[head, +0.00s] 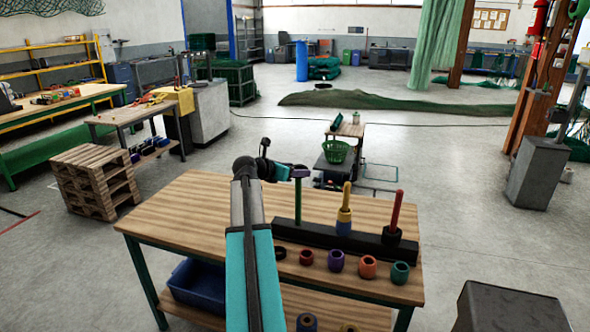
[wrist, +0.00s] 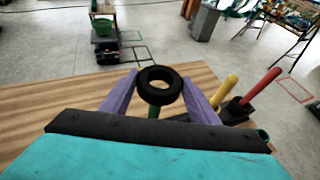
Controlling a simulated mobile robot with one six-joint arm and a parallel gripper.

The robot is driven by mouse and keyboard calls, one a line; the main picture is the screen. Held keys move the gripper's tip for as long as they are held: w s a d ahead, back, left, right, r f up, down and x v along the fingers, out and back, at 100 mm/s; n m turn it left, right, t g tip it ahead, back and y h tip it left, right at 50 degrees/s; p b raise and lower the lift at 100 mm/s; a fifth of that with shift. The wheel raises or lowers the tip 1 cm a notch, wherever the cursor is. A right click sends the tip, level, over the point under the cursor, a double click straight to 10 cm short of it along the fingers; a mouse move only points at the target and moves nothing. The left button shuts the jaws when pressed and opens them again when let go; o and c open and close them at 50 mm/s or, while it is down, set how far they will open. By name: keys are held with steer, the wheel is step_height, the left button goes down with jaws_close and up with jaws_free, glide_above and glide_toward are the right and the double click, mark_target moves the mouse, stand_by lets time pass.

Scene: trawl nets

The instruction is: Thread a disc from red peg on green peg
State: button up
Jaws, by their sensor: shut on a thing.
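My gripper (head: 299,173) is shut on a black disc (wrist: 159,87), held between its two purple fingers in the wrist view. The green peg (head: 298,205) stands upright at the left end of a dark base (head: 330,233). My gripper is at its top in the head view. In the wrist view the green peg (wrist: 153,111) shows just below the disc; I cannot tell whether its tip is inside the hole. The red peg (head: 396,210) stands at the right end with a black disc (head: 391,236) at its foot. It also shows in the wrist view (wrist: 262,86).
Several loose discs, such as a purple one (head: 335,260) and an orange one (head: 367,267), lie along the front. The wooden table (head: 190,215) is clear at left.

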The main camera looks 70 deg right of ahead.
steer(key=shift+f, duration=0.85)
steer(key=o, duration=1.2)
steer(key=shift+a, duration=0.1)
steer(key=b+v, duration=0.2)
steer(key=v, duration=1.1)
steer(key=shift+w+a+b, duration=0.1)
steer(key=shift+a+b, duration=0.2)
steer(key=shift+a, duration=0.05)
